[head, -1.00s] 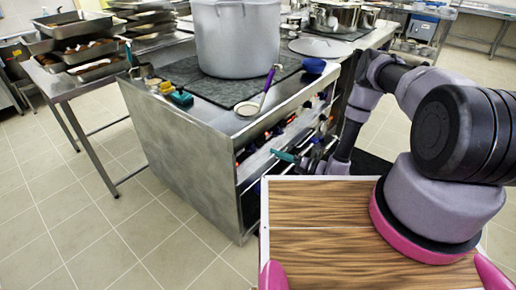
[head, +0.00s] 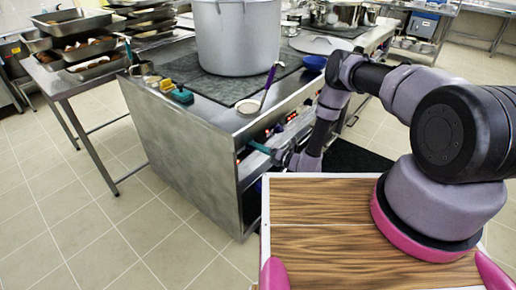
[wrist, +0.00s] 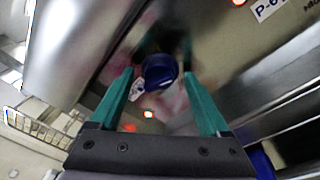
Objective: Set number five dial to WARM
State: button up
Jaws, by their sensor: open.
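In the wrist view a dark blue dial (wrist: 160,70) sits on the metal front panel, with a small white tag or marking beside it. My gripper (wrist: 158,84) is open, its teal fingers on either side of the dial; whether they touch it is unclear. I cannot read a number or WARM on it. In the head view my gripper (head: 262,148) is at the stove's front panel, and my arm hides most of the dials. The steel stove (head: 190,150) stands left of my arm.
A label (wrist: 270,8) reading "P-6" in part shows in the wrist view. Floor (head: 80,235) is clear at left.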

grip_shut()
jog(key=shift+n, duration=0.4)
jog(key=n+h, duration=0.1)
jog(key=n, duration=0.8)
jog(key=shift+s+r, duration=0.1)
jog(key=shift+n, duration=0.3)
dwell(0.3)
grip_release()
